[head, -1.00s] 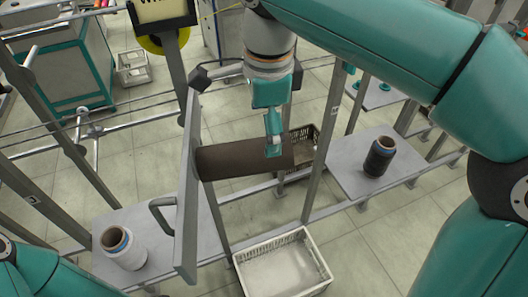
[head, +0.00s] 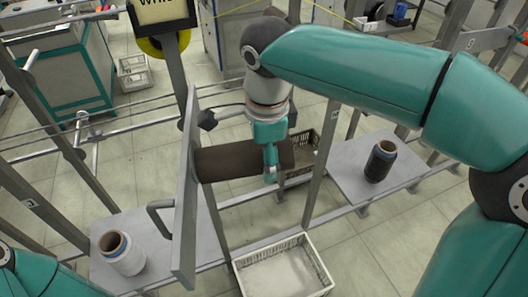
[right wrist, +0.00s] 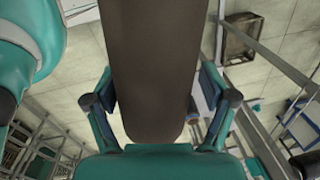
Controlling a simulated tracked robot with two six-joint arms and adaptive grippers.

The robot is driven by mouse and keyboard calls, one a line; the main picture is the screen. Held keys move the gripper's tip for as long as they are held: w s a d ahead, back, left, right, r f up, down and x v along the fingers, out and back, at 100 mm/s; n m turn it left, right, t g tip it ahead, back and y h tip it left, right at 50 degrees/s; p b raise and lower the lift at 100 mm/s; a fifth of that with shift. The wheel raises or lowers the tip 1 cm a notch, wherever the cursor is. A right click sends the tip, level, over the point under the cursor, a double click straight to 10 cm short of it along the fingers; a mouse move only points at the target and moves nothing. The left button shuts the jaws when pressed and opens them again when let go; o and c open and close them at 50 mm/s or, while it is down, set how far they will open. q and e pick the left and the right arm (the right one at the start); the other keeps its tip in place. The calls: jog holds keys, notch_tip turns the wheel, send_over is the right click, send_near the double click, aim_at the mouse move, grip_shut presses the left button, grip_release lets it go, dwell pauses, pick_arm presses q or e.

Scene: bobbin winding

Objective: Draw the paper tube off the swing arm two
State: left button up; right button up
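The dark brown paper tube (head: 228,161) sticks out sideways from the upright grey swing arm (head: 186,195), which has a handle (head: 160,216). No number is readable on this arm. My right gripper (head: 271,172) points down at the tube's free right end. In the right wrist view the tube (right wrist: 155,70) lies between the two fingers of the right gripper (right wrist: 158,92). The fingers stand one on each side, very close to its walls, and look open; any contact is hard to see. Only part of my left arm shows; its gripper is out of view.
A white bobbin (head: 122,254) stands on the left shelf and a dark bobbin (head: 380,160) on the right shelf (head: 345,175). A white crate (head: 318,270) stands below, right of the swing arm. A brown crate (head: 300,160) sits behind the tube's end. Grey posts and rails surround it.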

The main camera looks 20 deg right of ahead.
jog(key=c, duration=0.8)
jog(key=shift+o, duration=0.2)
jog(key=shift+r+p, duration=0.45)
jog(key=shift+d, duration=0.1)
jog(key=s+d, duration=0.1)
jog(key=d, duration=0.6)
jog(key=shift+s+d+r, duration=0.3)
jog(key=shift+s, duration=0.1)
jog(key=s+d, duration=0.1)
jog(key=d, duration=0.6)
jog(key=shift+s+d+r, duration=0.35)
jog(key=shift+s+d, duration=0.05)
dwell(0.4)
